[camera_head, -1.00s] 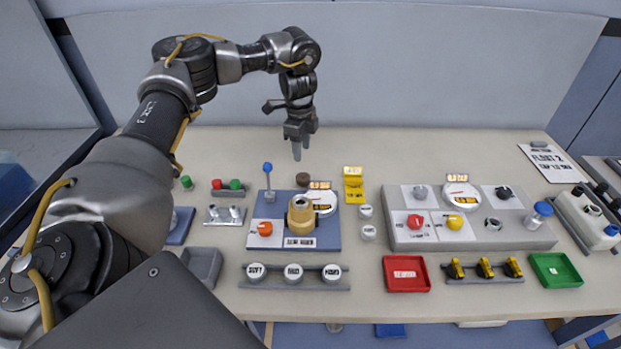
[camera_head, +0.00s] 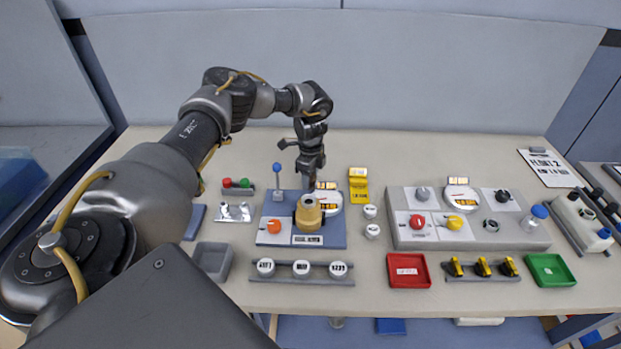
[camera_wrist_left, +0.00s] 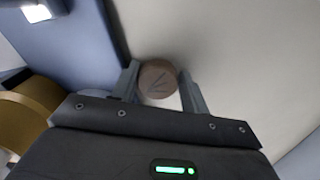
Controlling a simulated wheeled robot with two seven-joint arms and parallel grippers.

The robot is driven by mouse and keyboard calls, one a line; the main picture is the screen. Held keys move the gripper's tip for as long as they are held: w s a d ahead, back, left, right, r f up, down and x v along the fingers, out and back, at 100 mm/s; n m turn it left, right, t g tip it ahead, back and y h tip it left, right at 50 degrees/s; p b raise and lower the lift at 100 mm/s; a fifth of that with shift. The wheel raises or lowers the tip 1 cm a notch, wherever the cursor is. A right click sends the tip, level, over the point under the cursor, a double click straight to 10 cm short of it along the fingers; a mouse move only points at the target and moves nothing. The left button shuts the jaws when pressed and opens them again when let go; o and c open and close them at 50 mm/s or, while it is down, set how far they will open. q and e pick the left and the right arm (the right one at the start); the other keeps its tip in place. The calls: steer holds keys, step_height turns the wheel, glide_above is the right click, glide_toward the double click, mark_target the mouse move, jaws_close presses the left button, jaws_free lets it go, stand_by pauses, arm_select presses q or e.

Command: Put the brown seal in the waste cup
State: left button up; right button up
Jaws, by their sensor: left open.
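The brown seal (camera_wrist_left: 157,78) is a small round disc on the pale table, in the left wrist view. My left gripper (camera_wrist_left: 161,92) is open, with one finger on each side of the seal; I cannot tell whether they touch it. In the head view my left gripper (camera_head: 309,172) points down behind the blue plate, and it hides the seal there. No cup is clearly marked as waste; a small grey open container (camera_head: 213,260) stands at the front left. My right gripper is not in view.
The blue plate (camera_head: 332,238) with a brass-coloured filler neck (camera_head: 308,214) and a blue-knobbed lever (camera_head: 277,178) is just in front of my left gripper. A yellow stand (camera_head: 358,184) is to its right. A red tray (camera_head: 407,271) and a green tray (camera_head: 550,270) lie farther right.

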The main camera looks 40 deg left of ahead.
mark_target(311, 178)
arm_select(q)
steer(key=shift+s+r, duration=0.15)
steer(key=c, duration=0.7)
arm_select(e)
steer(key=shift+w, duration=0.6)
arm_select(q)
steer(key=shift+r+b, duration=0.45)
steer(key=shift+d+r+b, duration=0.2)
steer(key=shift+r+b, duration=0.35)
steer(key=shift+r, duration=0.7)
steer(key=s+d+r, duration=0.2)
steer(key=d+r, duration=0.1)
steer(key=s+d+r+b, duration=0.1)
steer(key=s+d+r, duration=0.2)
steer(key=d, duration=0.1)
steer(key=s+d+r, duration=0.2)
steer(key=d+r, duration=0.1)
steer(key=d, duration=0.1)
steer(key=shift+s+d+r, duration=0.1)
steer(key=shift+s+r, duration=0.2)
steer(key=shift+s, duration=0.1)
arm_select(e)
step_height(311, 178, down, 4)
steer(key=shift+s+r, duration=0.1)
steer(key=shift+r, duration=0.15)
